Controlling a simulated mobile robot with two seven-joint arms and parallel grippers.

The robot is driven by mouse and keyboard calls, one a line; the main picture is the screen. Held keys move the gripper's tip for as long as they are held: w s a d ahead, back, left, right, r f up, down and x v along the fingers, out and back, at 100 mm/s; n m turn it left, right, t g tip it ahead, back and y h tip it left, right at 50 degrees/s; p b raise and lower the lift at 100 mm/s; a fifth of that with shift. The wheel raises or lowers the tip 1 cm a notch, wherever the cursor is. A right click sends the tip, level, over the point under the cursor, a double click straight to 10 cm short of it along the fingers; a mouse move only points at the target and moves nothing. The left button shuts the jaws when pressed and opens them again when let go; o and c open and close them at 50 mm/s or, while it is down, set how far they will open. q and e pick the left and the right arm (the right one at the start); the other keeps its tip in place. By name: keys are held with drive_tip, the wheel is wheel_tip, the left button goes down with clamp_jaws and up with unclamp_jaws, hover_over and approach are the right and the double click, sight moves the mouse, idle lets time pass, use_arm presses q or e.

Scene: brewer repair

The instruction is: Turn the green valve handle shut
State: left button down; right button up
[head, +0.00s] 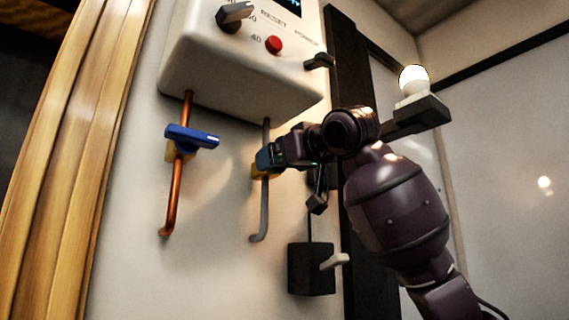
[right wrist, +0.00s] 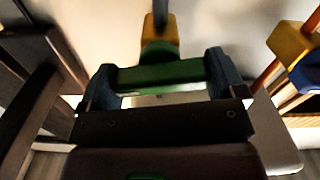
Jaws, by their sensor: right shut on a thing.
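The green valve handle (right wrist: 160,76) lies between the two blue fingers of my right gripper (right wrist: 163,84) in the right wrist view. The fingers are shut on its two ends. Its brass valve body (right wrist: 160,30) shows just behind it, on the grey pipe. In the head view my right gripper (head: 268,157) is at this valve, below the white boiler (head: 240,75), and hides most of the handle. The grey pipe (head: 264,210) runs down from there and bends at its lower end. My left gripper is in neither view.
A blue valve handle (head: 192,137) sits on the copper pipe (head: 175,195) to the left. A black box with a pale lever (head: 310,270) is on the wall below my right gripper. A lit bulb (head: 414,80) stands on a dark bracket at the right. A wooden frame (head: 90,120) borders the left.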

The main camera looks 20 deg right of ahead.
drive_tip(key=shift+m, duration=1.1)
drive_tip(key=o, duration=0.6)
drive_tip(key=shift+o, duration=0.2)
drive_tip(key=b+v, duration=0.2)
drive_tip(key=v, duration=0.8)
drive_tip(key=shift+s+b, duration=0.35)
drive_tip(key=shift+s, duration=0.05)
drive_tip(key=shift+d, duration=0.15)
